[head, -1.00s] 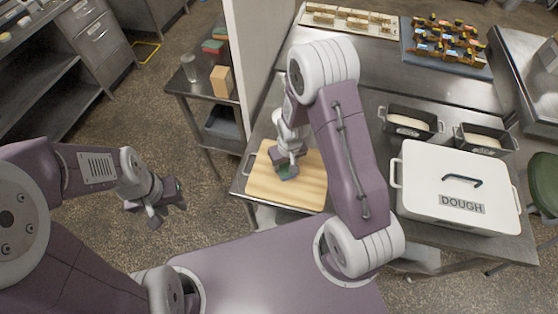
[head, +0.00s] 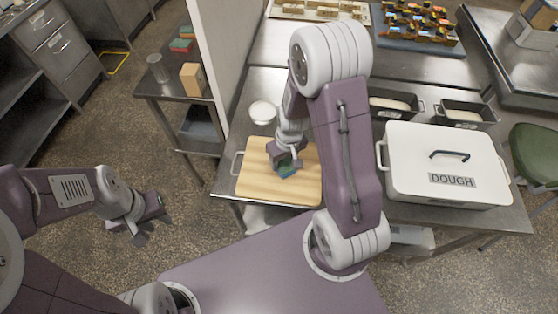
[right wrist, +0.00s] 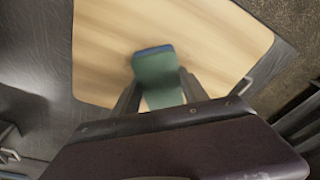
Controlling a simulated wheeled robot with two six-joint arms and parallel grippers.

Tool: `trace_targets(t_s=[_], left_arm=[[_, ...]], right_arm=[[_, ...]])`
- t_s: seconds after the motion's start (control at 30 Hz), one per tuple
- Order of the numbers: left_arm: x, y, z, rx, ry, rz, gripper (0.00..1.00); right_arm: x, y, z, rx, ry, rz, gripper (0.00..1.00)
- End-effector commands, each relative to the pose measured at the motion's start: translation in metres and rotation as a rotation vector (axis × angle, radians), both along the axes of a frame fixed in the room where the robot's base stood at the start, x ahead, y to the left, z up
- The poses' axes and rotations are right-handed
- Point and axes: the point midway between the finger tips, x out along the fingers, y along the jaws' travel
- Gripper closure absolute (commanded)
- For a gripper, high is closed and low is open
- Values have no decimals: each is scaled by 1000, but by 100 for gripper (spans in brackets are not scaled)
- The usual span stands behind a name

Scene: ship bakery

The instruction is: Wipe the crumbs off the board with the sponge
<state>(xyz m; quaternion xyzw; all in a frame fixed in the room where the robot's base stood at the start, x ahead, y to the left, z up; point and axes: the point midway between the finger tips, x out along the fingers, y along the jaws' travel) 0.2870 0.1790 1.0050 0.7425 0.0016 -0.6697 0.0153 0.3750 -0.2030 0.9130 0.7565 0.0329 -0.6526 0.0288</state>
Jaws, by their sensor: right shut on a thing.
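The wooden board (head: 258,188) lies flat on the steel table, near its front edge. My right gripper (head: 286,164) is over the board, pointing down and shut on a green sponge (head: 288,170). In the right wrist view the sponge (right wrist: 157,78), with a blue end, sits between the two fingers over the board (right wrist: 205,35). It looks at or very near the surface; I cannot tell if it touches. I cannot make out crumbs at this size and blur. My left gripper (head: 152,228) is open and empty over the floor, left of the table.
A white bowl (head: 263,112) stands behind the board. A white dough box (head: 445,160) and two loaf tins (head: 463,114) stand to the right. A pale partition (head: 222,60) rises behind left, beside a side table with coloured sponges (head: 182,45) and a wooden block (head: 192,80).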

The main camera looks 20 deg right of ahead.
Motion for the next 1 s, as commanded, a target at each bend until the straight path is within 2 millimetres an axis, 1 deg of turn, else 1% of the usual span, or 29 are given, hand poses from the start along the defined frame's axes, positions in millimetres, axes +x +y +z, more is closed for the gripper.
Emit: trace_targets(t_s=[0.03, 0.2, 0.57, 0.67, 1.0], left_arm=[[0, 0, -11, 0, 0, 0, 67], [0, 0, -19, 0, 0, 0, 67], [0, 0, -18, 0, 0, 0, 67], [0, 0, -11, 0, 0, 0, 67], [0, 0, 29, 0, 0, 0, 67]], right_arm=[[-3, -5, -6, 1, -1, -5, 81], [-12, -18, -3, 1, 0, -4, 81], [-13, -21, 2, 0, -1, 0, 81], [-13, -20, 9, 0, -2, 0, 81], [-13, -20, 52, 0, -2, -1, 81]])
